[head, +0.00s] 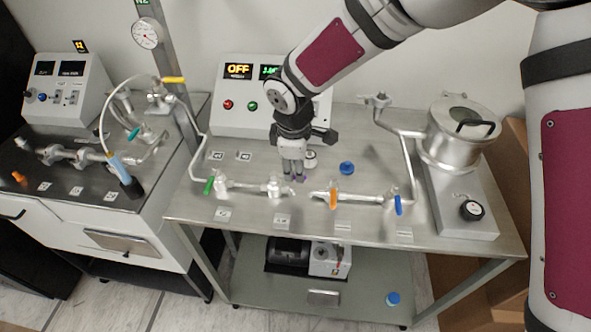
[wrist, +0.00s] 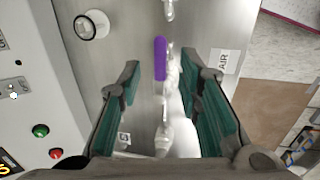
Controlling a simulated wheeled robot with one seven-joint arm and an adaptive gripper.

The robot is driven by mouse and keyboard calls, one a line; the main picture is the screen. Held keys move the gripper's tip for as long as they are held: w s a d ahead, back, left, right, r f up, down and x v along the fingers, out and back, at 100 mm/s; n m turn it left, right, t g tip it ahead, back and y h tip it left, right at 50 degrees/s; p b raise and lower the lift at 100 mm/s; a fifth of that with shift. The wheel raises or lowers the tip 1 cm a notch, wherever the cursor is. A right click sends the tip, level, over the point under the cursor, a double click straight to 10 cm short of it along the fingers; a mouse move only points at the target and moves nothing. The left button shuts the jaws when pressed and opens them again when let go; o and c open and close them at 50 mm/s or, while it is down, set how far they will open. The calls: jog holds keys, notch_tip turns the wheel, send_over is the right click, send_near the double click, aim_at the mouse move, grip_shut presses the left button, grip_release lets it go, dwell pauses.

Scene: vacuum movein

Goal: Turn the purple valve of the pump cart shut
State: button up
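The purple valve (wrist: 160,58) shows its handle in the wrist view, lying lengthwise along the picture on a metal pipe line. My gripper (wrist: 173,68) is open and empty, with a green-padded finger on each side of the handle in the picture. I cannot tell whether the fingertips are down at the handle's height. In the head view my gripper (head: 293,170) points down over the middle of the pump cart (head: 240,203).
Green (head: 209,186), orange (head: 333,199) and blue (head: 397,205) handles stand on the cart's pipes nearby. A blue knob (head: 347,168) lies right of my gripper. A control box (head: 225,122) stands behind, and a metal vessel (head: 455,150) at the right.

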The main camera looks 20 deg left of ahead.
jog(key=shift+w+f, duration=0.15)
jog(key=shift+f, duration=0.6)
jog(key=shift+w+f, duration=0.1)
jog(key=shift+f, duration=0.65)
grip_shut()
